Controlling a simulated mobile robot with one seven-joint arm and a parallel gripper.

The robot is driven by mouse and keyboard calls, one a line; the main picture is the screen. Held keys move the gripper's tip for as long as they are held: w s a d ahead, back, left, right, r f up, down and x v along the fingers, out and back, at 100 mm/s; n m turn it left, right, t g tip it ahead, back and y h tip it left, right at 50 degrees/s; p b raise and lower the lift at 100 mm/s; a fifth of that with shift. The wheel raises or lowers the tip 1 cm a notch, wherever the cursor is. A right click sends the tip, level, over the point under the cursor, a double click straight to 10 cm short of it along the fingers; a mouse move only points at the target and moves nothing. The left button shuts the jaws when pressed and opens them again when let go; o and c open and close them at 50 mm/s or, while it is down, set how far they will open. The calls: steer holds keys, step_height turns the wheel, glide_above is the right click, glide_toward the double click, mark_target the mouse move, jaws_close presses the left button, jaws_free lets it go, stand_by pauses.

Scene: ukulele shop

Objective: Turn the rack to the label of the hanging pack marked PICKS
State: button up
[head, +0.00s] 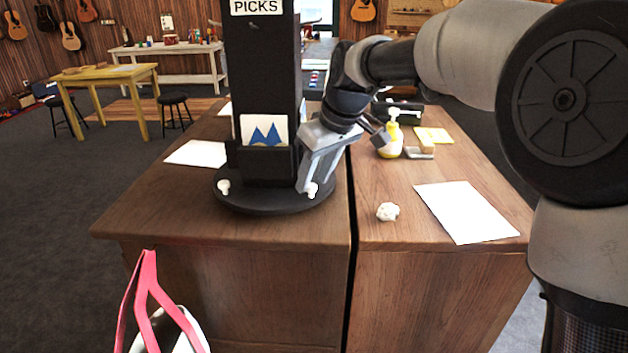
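The rack (262,55) is a black upright tower on a round black base (270,205) at the front of the brown counter. A white label reading PICKS (257,6) is at its top, cut by the frame edge. Below it, a white pack with blue peaks (264,131) sits in a black pocket. A white knob (223,187) is at the base's left and another knob (312,189) at its right. My gripper (345,163) looks open. Its left finger is at the right knob; I cannot tell whether they touch. The rack's other faces are hidden.
White sheets lie left of the rack (196,154) and at right (466,211). A crumpled white ball (387,211), a yellow pump bottle (391,139) and small yellow items (434,135) are on the right counter. A pink-strapped bag (150,310) hangs at the front.

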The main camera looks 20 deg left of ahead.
steer(key=shift+w+a+f, duration=0.1)
steer(key=shift+a+f, duration=0.05)
steer(key=shift+f, duration=0.25)
steer(key=shift+c, duration=0.5)
jaws_close()
